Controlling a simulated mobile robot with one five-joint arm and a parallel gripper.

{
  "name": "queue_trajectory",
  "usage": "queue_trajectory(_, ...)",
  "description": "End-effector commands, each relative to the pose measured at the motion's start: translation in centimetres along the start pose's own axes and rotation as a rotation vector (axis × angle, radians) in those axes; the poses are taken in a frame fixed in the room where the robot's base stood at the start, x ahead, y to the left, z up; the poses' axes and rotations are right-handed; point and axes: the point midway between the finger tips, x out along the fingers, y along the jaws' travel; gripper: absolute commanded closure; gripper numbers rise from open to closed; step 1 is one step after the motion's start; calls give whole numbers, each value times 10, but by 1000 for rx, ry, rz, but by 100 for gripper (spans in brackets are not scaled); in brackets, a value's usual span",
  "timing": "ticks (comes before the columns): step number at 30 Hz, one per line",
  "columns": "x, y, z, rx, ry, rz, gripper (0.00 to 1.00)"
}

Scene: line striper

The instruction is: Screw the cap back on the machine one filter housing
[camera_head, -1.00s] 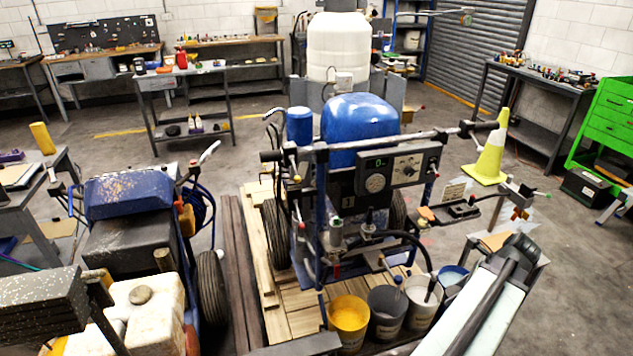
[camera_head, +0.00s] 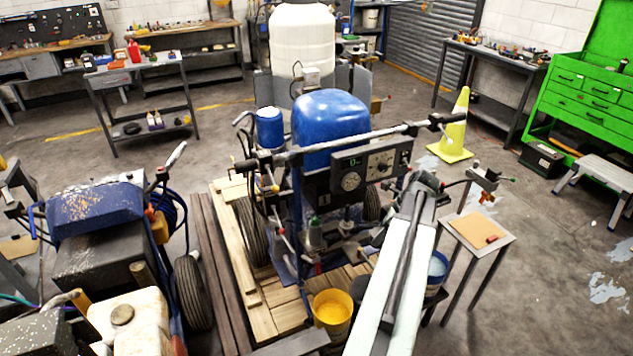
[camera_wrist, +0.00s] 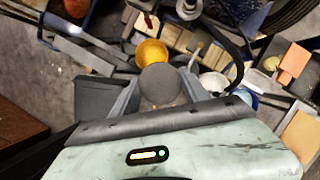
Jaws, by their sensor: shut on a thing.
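My gripper (camera_wrist: 160,95) shows in the wrist view, its two grey fingers on either side of a dark grey round cap (camera_wrist: 159,87). It is shut on that cap. In the head view my arm reaches over the front right of machine one (camera_head: 345,130), and its end hides the gripper and cap. Machine one is the blue striper with a "1" on its panel. A small greenish cylinder (camera_head: 314,236) stands low on its front, possibly the filter housing; I cannot tell. The cap looks apart from the machine, above the buckets.
A yellow bucket (camera_head: 332,312) and other buckets stand before the machine. A black hose (camera_wrist: 238,55) loops near my gripper. A small table (camera_head: 497,238) stands at the right. A second blue machine (camera_head: 100,210) is at the left.

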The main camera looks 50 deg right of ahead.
Motion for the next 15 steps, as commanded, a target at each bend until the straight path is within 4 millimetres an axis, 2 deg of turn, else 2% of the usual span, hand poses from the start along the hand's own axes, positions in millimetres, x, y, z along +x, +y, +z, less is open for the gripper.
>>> queue_trajectory(1,-11,-8,42,-27,0,11,86)
queue_trajectory(6,-6,-10,152,-88,-2,36,86)
queue_trajectory(9,-1,-6,198,-112,-3,45,86)
queue_trajectory(10,0,-5,207,-116,-4,47,86)
queue_trajectory(12,3,-2,224,-125,-4,51,86)
queue_trajectory(15,6,1,236,-130,-5,54,86)
